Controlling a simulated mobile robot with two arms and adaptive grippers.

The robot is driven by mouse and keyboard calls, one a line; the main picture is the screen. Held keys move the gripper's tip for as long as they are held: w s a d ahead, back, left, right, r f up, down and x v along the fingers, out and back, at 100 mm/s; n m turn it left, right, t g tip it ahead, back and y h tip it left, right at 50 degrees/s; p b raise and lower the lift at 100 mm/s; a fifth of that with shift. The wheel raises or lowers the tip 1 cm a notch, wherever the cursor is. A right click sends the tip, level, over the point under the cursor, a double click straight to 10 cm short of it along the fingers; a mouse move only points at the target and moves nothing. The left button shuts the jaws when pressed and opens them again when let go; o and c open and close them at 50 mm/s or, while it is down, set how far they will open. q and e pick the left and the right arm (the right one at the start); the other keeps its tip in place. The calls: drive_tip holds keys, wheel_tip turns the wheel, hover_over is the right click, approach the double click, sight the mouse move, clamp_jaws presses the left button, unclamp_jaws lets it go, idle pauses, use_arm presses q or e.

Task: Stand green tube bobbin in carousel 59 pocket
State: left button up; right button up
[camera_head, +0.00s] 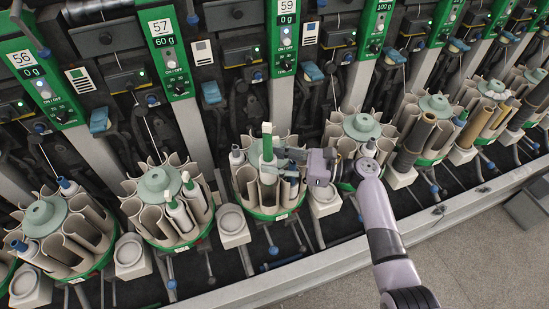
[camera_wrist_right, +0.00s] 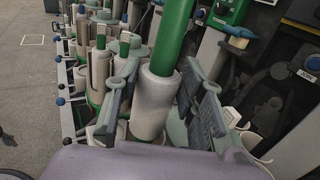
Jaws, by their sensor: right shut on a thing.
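The green tube bobbin (camera_head: 267,146) stands roughly upright over the carousel (camera_head: 268,214) below the 59 panel (camera_head: 286,20). In the right wrist view, the bobbin (camera_wrist_right: 156,100) has pale yarn on its lower part and a bare green tube above. My right gripper (camera_head: 275,156) is shut on the bobbin, with one finger on each side of it, as the right wrist view (camera_wrist_right: 165,105) shows. The bobbin's lower end is hidden, so I cannot tell whether it is inside a pocket. My left gripper is not in view.
Other bobbins stand close by in the same carousel. The carousel below panel 57 (camera_head: 162,34) is at left, with several white bobbins. Another carousel (camera_head: 361,126) is at right. Pale cup holders (camera_head: 233,226) stand between carousels. The floor (camera_head: 440,260) in front is clear.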

drive_tip(key=shift+f+b, duration=0.65)
drive_tip(key=shift+f, duration=0.55)
drive_tip(key=o, duration=1.3)
drive_tip(key=shift+r, duration=0.1)
drive_tip(key=v, duration=1.2)
